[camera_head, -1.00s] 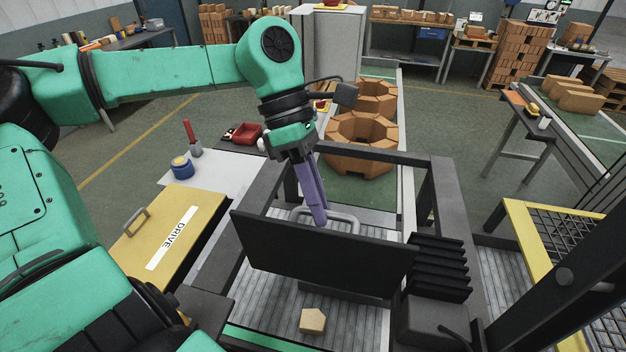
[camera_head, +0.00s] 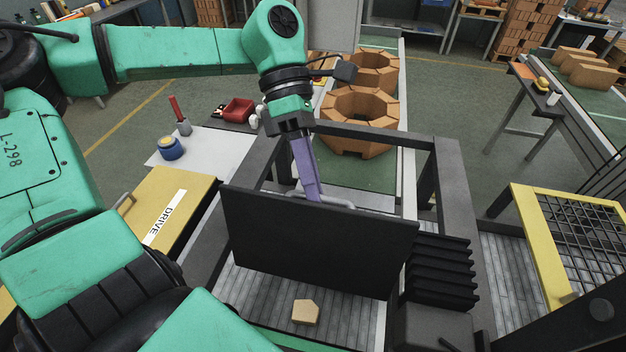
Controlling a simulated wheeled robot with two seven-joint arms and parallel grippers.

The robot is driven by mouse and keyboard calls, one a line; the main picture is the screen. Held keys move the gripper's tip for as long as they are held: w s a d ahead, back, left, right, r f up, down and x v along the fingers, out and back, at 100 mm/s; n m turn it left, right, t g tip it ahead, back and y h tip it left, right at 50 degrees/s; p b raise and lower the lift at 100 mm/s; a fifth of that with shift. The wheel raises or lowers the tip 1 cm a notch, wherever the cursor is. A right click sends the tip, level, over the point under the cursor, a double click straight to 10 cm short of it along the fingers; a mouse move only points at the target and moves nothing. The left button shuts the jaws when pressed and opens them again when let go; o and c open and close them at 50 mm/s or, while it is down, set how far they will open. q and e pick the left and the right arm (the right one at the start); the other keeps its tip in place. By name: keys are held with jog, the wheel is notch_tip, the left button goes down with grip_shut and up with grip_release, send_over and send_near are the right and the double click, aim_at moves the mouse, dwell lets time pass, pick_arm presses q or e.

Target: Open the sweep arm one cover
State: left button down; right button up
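The cover (camera_head: 315,240) is a dark flat panel standing tilted across a black frame in the middle of the view. No lettering shows on the face turned to me. A grey bar handle (camera_head: 338,202) shows just behind its top edge. My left gripper (camera_head: 312,192) reaches down from above, behind that edge. Its purple fingers are close together at the left part of the handle and look shut on it. The fingertips are partly hidden by the panel. My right gripper is not in view.
A yellow cover marked DRIVE (camera_head: 165,215) lies at the left. A small tan block (camera_head: 305,312) lies on the slatted floor below the panel. Black ribbed bellows (camera_head: 440,270) stand right of it. A yellow mesh guard (camera_head: 535,240) is farther right.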

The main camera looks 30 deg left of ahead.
pick_arm(q)
jog(key=c, duration=0.8)
grip_release()
jog(key=shift+s+f, duration=0.1)
jog(key=shift+s, duration=0.05)
jog(key=shift+c, duration=0.2)
jog(key=shift+s+d, duration=0.15)
jog(key=b+v, duration=0.1)
jog(key=v, duration=1.3)
jog(key=shift+r, duration=0.4)
jog(key=shift+f, duration=0.1)
